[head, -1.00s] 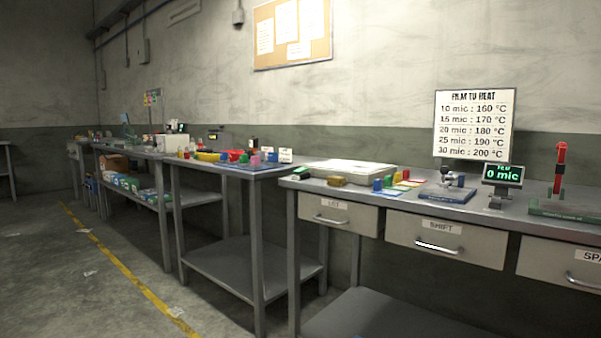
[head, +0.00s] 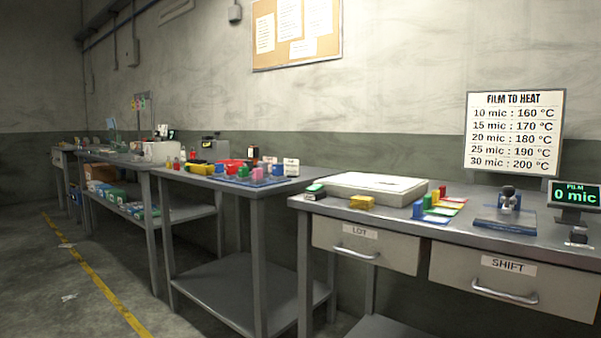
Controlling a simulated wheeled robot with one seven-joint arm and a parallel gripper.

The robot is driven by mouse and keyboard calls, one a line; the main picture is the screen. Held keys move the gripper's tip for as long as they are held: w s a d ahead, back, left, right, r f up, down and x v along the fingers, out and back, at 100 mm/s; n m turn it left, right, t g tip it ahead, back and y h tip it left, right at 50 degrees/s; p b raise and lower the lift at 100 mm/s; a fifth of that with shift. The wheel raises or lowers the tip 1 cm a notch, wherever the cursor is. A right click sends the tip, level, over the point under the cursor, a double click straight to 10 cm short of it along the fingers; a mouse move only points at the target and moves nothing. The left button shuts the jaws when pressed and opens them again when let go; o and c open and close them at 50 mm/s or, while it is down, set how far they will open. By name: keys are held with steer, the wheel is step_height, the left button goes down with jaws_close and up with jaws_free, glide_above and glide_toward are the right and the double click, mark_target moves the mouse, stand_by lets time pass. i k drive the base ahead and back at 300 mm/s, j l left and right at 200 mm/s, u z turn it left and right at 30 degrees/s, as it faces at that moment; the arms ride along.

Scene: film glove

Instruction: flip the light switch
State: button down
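I cannot make out a clear light switch in the head view. A small dark box (head: 235,13) with a thin conduit above it is on the wall at the top, left of the cork board. My gripper is not in view.
A near bench (head: 440,226) with LOT (head: 360,246) and SHIFT (head: 509,285) drawers stands at the right. A second bench (head: 213,182) and others line the wall leftward. A cork board (head: 296,33) hangs above. Open floor (head: 40,285) with a yellow line lies left.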

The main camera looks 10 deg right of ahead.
mark_target(314, 189)
steer(key=i+j, duration=0.1)
steer(key=i, duration=0.55)
steer(key=i+j+u, duration=0.1)
steer(key=i, duration=0.6)
